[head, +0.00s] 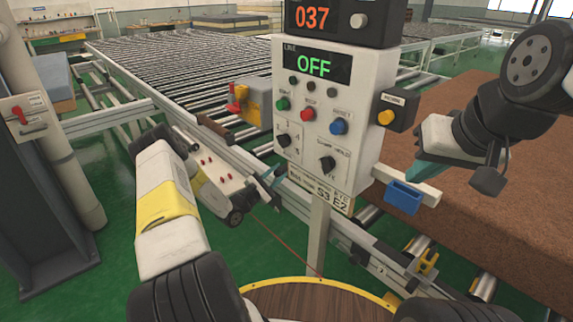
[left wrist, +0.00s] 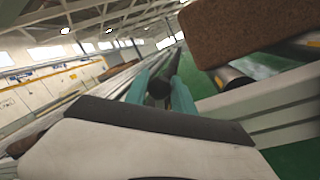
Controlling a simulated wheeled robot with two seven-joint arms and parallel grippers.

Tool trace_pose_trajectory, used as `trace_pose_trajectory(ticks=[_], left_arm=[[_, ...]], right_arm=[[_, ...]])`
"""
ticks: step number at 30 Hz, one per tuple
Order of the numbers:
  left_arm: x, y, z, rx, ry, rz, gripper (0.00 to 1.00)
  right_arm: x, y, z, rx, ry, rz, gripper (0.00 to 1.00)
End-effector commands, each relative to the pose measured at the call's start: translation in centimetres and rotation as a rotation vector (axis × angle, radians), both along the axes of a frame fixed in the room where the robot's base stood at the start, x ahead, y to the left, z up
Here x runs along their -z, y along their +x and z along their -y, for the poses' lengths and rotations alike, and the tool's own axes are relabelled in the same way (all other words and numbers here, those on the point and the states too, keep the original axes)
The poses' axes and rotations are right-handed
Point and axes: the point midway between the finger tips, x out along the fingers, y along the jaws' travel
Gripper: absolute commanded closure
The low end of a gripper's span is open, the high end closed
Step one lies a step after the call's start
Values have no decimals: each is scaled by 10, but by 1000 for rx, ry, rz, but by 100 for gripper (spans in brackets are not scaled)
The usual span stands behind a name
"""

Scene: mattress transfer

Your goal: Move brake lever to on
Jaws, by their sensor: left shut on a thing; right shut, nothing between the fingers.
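My left gripper (head: 272,183) is in front of the roller conveyor's side rail, just left of the control panel's post. Its teal fingers are shut on a dark, round-ended bar (left wrist: 160,88), seen between them in the left wrist view. This is likely the brake lever; no label for it is readable. The teal fingers also show in the left wrist view (left wrist: 160,92). The control panel (head: 365,155) display reads OFF in green. My right gripper (head: 418,172) is shut and empty, right of the panel near a blue holder.
The roller conveyor (head: 180,60) runs behind the panel. A brown mattress (head: 470,130) lies at the right. A brown handle (head: 213,127) sits on the rail, and a red lever (head: 237,98) on a box beside the panel. A blue holder (head: 403,196) is fixed below the panel's right side.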

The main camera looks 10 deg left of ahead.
Motion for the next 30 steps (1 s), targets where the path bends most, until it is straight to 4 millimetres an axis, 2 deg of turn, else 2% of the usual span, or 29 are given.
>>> trace_pose_trajectory(ticks=[1,4,13,16,24,30], left_arm=[[5,-3,3,7,1,-10,68],[4,-3,3,7,0,-10,48],[3,-2,1,5,0,-7,48],[4,-7,-3,3,0,-8,48],[11,-45,-25,3,0,-8,48],[14,-65,-36,5,0,-9,48]], right_arm=[[0,0,0,0,0,0,100],[0,0,0,0,0,0,100],[0,0,0,0,0,0,100],[0,0,0,0,0,0,100],[0,0,0,0,0,0,100],[0,0,0,0,0,0,100]])
